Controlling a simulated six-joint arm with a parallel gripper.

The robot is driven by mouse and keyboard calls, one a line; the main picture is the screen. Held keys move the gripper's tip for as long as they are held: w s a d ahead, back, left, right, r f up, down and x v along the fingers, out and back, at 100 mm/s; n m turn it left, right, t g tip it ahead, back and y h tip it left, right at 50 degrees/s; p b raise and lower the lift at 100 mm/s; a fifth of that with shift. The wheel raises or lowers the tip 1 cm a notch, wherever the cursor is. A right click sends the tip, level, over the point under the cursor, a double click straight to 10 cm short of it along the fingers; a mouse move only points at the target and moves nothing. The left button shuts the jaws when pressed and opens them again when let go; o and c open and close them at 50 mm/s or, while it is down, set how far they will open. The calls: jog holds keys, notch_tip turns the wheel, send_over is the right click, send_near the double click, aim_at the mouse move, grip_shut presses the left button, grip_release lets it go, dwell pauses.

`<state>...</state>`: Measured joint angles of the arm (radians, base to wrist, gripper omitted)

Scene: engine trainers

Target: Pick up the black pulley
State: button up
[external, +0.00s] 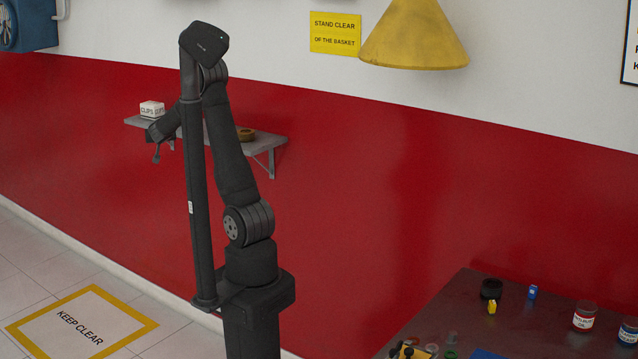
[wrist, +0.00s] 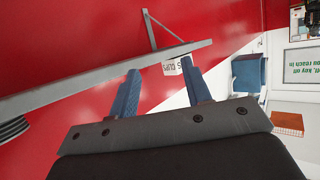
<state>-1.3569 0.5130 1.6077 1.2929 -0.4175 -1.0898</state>
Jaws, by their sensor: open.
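A small round black object (external: 491,289), which looks like the black pulley, sits on the dark table at the lower right of the external view. My gripper (external: 156,153) is far from it, at the upper left by the wall shelf. In the wrist view my gripper (wrist: 160,67) has its two blue-grey fingers apart, with nothing held between them. The black object is not recognisable in the wrist view.
The wall shelf (external: 262,146) holds a white clips box (external: 152,108) and a brown ring (external: 245,133), close to my gripper. The dark table (external: 440,310) also bears a yellow item (external: 492,307), a blue item (external: 532,292) and cans (external: 585,317). A yellow cone-shaped shade (external: 415,40) hangs above.

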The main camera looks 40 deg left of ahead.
jog(key=o, duration=0.9)
jog(key=shift+f, duration=0.1)
